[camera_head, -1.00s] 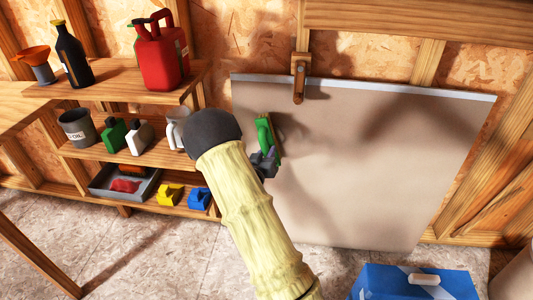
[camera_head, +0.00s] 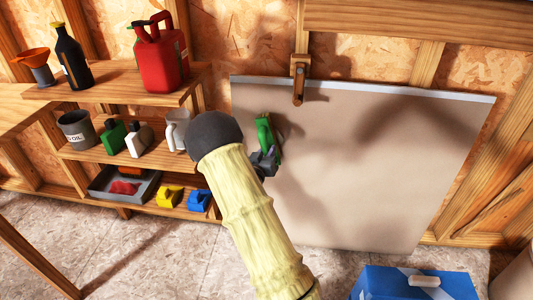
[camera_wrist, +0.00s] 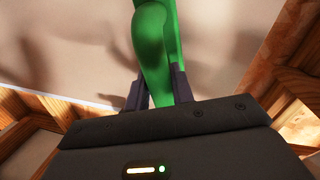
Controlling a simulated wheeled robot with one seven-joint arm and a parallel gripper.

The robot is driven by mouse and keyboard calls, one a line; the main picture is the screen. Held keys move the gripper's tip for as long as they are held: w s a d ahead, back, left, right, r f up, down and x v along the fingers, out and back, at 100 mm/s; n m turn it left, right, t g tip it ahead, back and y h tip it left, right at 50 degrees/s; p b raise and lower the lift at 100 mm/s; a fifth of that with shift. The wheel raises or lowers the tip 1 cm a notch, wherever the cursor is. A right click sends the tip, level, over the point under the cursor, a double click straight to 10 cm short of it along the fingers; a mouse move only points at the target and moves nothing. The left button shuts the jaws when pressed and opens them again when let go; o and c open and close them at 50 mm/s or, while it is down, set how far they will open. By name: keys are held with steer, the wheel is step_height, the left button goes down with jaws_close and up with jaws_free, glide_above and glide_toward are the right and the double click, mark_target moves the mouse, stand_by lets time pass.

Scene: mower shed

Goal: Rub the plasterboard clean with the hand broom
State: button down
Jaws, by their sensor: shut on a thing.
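The plasterboard (camera_head: 370,170) is a large beige sheet with a pale top edge, leaning against the shed wall at the right of the head view. It also fills much of the background in the wrist view (camera_wrist: 75,65). My gripper (camera_head: 263,160) is at the board's left part and is shut on the green hand broom (camera_head: 264,132). In the wrist view the green broom handle (camera_wrist: 155,45) stands between the two dark fingers. The broom's bristles are not clearly seen, and I cannot tell whether they touch the board. My arm hides the board's lower left.
A wooden shelf (camera_head: 110,85) at the left bears a red can (camera_head: 163,58), a dark bottle (camera_head: 73,55), several small containers and a grey tray (camera_head: 145,190). A wooden catch (camera_head: 298,80) overlaps the board's top edge. A blue box (camera_head: 390,283) is on the floor at front right.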

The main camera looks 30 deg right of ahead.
steer(key=shift+w+d, duration=0.3)
steer(key=shift+w, duration=0.1)
steer(key=s+d, duration=0.2)
steer(key=d, duration=0.1)
steer(key=shift+s+d, duration=0.1)
steer(key=shift+s, duration=0.15)
stand_by(0.5)
steer(key=shift+w, duration=0.15)
stand_by(0.3)
steer(key=shift+w+a, duration=0.6)
steer(key=shift+a, duration=0.25)
steer(key=shift+w+a, duration=0.55)
steer(key=shift+a, duration=0.25)
steer(key=shift+s, duration=0.1)
